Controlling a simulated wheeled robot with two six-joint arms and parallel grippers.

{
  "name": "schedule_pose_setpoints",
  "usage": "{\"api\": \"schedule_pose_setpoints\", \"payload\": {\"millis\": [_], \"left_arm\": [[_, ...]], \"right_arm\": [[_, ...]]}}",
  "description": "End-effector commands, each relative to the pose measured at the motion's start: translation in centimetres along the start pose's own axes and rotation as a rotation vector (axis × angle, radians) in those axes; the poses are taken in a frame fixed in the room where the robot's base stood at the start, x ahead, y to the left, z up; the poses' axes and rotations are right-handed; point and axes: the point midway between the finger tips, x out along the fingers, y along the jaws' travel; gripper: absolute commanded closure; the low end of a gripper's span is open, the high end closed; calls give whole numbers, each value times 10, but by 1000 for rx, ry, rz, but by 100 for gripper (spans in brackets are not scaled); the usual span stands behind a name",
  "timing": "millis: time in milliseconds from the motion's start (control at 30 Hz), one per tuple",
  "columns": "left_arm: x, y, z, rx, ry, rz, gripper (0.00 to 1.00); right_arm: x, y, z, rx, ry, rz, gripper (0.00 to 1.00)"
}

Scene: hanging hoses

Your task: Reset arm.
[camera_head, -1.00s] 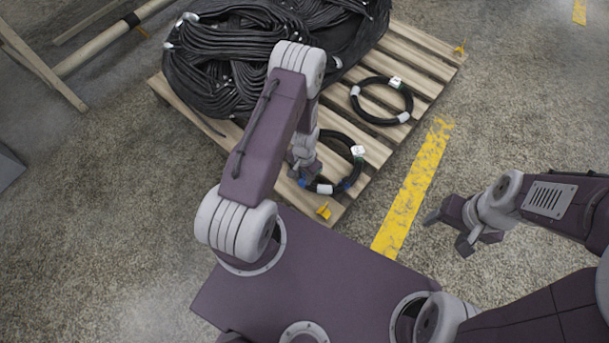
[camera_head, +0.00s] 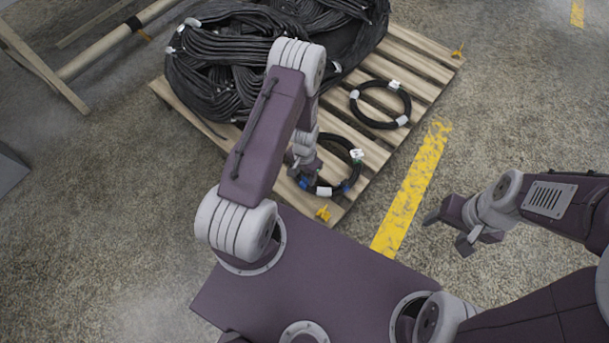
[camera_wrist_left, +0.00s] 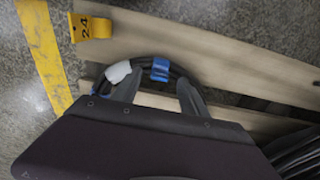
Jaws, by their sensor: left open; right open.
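My left gripper (camera_head: 304,181) is at the near edge of the pallet, by a black coiled hose (camera_head: 351,146) with white and blue bands. My right gripper (camera_head: 446,231) is open and empty above the floor, right of the yellow line.
The wooden pallet (camera_head: 425,65) bears a big heap of black hoses (camera_head: 215,85) and a second coiled hose (camera_head: 381,104). A yellow numbered tag (camera_head: 323,214) is at its near corner. A yellow floor line (camera_head: 415,185) runs beside it. A wooden frame (camera_head: 110,45) stands at upper left.

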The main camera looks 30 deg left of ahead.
Motion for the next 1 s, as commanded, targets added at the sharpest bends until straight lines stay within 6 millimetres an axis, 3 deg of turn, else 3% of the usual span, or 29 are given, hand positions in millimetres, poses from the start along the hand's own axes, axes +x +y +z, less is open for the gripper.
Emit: {"api": "schedule_pose_setpoints", "payload": {"millis": [33,200,667,767,867,900,1000], "left_arm": [[-22,0,0,0,2,-1,49],[-55,0,0,1,2,-1,49],[-64,0,-7,9,15,-5,49],[-98,-4,-38,27,97,-34,49],[-168,-3,-73,57,220,-72,49],[-196,1,-78,65,257,-82,49],[-252,13,-76,61,312,-89,49]], "right_arm": [[-19,0,-2,0,0,0,34],[-40,-1,-4,0,0,0,34],[-41,-1,-4,0,0,0,34],[-46,-1,-5,0,0,0,34],[-54,-1,-6,0,0,0,34],[-56,-1,-6,0,0,0,34],[-61,-1,-6,0,0,0,34]]}}
